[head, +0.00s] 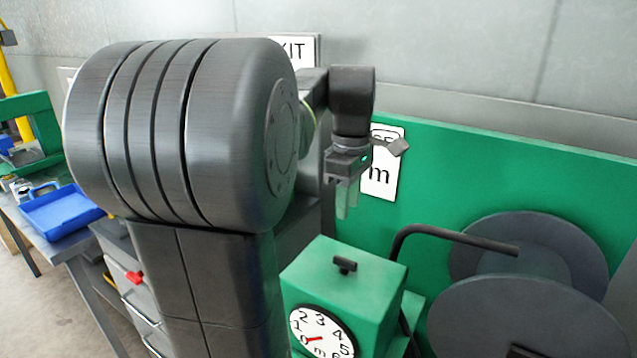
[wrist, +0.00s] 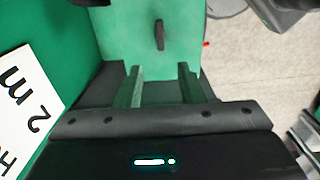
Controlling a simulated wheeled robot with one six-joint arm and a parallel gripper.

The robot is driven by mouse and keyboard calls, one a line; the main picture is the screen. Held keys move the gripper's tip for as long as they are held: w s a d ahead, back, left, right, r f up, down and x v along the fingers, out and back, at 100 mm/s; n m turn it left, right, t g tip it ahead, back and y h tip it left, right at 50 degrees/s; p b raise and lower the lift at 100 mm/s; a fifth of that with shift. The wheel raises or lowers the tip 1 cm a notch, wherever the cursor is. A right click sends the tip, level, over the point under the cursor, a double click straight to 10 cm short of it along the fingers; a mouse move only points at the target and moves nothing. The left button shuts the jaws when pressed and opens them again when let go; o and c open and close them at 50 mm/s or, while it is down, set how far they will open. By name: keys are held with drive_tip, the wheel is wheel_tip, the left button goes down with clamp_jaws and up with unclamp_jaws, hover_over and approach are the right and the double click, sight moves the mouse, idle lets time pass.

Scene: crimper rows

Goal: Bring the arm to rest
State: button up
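My gripper (head: 346,207) hangs from my bent arm in the head view, pointing down above the green machine (head: 345,277) with the round dial. In the wrist view its two fingers (wrist: 160,78) stand apart with nothing between them. The green machine's top (wrist: 180,40) lies beyond the fingertips, with a small dark handle on it. My large dark arm links fill the left and middle of the head view and hide what is behind them.
A green panel with a white sign (head: 381,170) stands behind the gripper. Large dark reels (head: 525,318) are at the lower right. A blue tray (head: 62,213) lies on a bench at the left. Grey floor (wrist: 262,75) shows in the wrist view.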

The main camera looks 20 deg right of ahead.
sight(345, 260)
drive_tip(key=shift+f, duration=0.15)
wheel_tip(345, 260, down, 14)
drive_tip(key=shift+r+p, duration=0.15)
drive_tip(key=shift+p, duration=0.15)
idle(0.4)
